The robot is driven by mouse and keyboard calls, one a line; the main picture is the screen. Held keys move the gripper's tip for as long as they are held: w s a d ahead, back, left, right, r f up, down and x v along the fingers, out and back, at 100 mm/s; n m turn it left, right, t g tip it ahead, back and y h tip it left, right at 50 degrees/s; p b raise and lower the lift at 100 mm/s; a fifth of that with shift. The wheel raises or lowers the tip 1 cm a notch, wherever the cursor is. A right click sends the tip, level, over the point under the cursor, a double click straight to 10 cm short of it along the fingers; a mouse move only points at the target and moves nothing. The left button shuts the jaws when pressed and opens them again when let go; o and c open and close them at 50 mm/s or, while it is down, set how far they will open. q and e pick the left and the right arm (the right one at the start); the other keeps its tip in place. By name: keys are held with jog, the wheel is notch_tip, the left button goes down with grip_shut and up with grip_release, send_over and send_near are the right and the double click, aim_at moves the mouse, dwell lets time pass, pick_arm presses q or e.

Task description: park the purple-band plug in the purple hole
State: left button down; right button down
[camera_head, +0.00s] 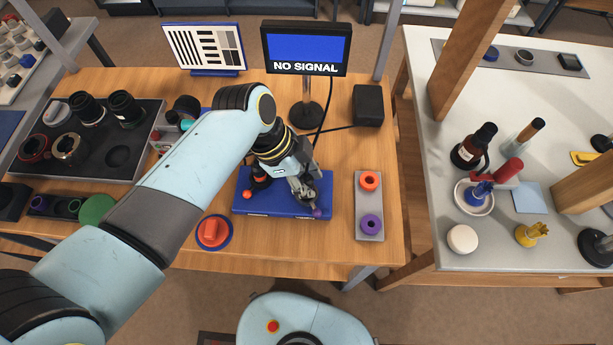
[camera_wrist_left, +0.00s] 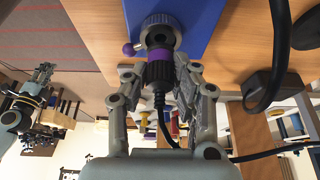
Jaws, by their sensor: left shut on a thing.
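The purple-band plug (camera_wrist_left: 158,72) is black with a purple band and a cable trailing from its back. My left gripper (camera_wrist_left: 157,76) is shut on it, a finger on each side; in the head view this gripper (camera_head: 306,197) is over the right part of the blue box (camera_head: 270,206). The plug's front is at a grey ring socket (camera_wrist_left: 160,22) on the box; I cannot tell how deep it sits. The purple hole (camera_head: 370,224) is in the front of a grey plate (camera_head: 370,203), right of the box. My right gripper (camera_wrist_left: 42,75) shows small in the wrist view.
An orange hole (camera_head: 370,181) is behind the purple one on the plate. A purple knob (camera_head: 317,212) and an orange knob (camera_head: 247,194) are on the box. A monitor (camera_head: 305,48) and black block (camera_head: 368,105) stand behind. Bare table lies between box and plate.

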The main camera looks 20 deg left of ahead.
aim_at(306, 179)
pick_arm(q)
jog(key=shift+r+p, duration=0.5)
jog(key=shift+r, duration=1.5)
